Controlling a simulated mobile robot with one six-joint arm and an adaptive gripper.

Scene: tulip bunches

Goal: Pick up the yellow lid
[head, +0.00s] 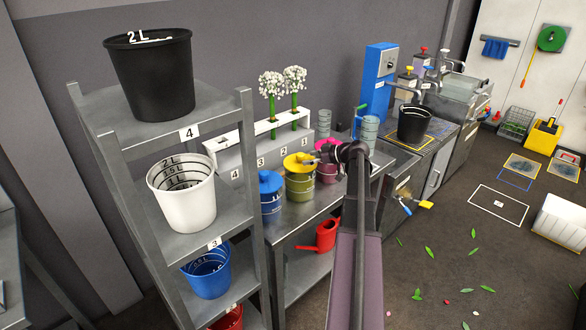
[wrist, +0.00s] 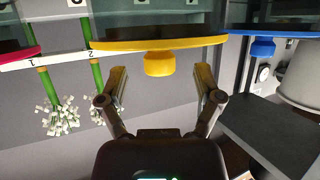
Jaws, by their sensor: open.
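My gripper (wrist: 160,78) is open, with one finger on each side of the knob. The fingers do not visibly touch it.
The blue lid (head: 270,181) and magenta lid (head: 327,153) stand close on either side. White flowers (head: 283,82) rise from a numbered rack behind. A shelf with buckets (head: 183,193) stands at the left. A red watering can (head: 321,236) is below the bench top.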

